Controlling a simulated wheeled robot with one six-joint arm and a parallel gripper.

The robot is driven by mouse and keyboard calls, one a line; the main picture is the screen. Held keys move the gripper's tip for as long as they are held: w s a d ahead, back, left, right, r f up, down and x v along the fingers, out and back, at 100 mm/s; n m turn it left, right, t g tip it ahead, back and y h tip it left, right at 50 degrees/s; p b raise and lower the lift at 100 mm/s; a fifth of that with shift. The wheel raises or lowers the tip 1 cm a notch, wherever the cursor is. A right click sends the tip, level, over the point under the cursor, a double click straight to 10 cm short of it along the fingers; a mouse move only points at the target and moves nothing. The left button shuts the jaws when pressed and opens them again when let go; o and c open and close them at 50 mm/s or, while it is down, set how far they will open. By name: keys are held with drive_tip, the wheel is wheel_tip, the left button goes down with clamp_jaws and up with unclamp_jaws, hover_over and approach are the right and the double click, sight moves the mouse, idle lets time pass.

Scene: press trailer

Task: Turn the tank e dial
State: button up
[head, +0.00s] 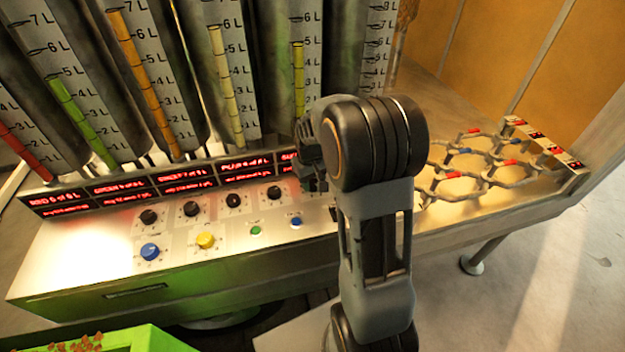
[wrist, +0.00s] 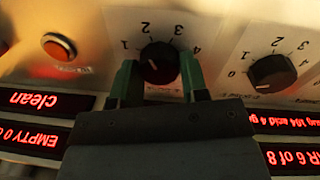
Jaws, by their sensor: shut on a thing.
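My gripper (head: 314,182) is low over the sloped control panel in the head view, and my arm covers the panel beneath and beyond it. In the wrist view my gripper (wrist: 158,78) has its two green-edged fingers on either side of a black dial (wrist: 159,60), shut on it. The dial has a small red mark near its middle and a scale with 1, 2, 3 and 4 around it. Its pointer's exact reading is unclear. The dial is hidden in the head view. No letter naming the tank is legible.
Other black dials (head: 233,201) line the panel left of my gripper; a neighbouring dial (wrist: 273,72) shows in the wrist view. A blue knob (head: 150,252) and yellow knob (head: 205,241) sit in front. Graduated tanks (head: 225,70) stand behind. An orange button (wrist: 59,46) is beside the held dial.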

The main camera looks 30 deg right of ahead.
sight(311, 184)
drive_tip(key=n, duration=0.4)
drive_tip(key=shift+n+t+p, duration=0.3)
drive_tip(key=shift+n, duration=1.8)
drive_tip(key=o, duration=0.9)
drive_tip(key=shift+o, duration=0.2)
drive_tip(key=shift+r, duration=0.1)
wheel_tip(311, 184, up, 14)
drive_tip(key=shift+s+a, duration=0.35)
drive_tip(key=shift+s, duration=0.05)
drive_tip(key=shift+f, duration=0.2)
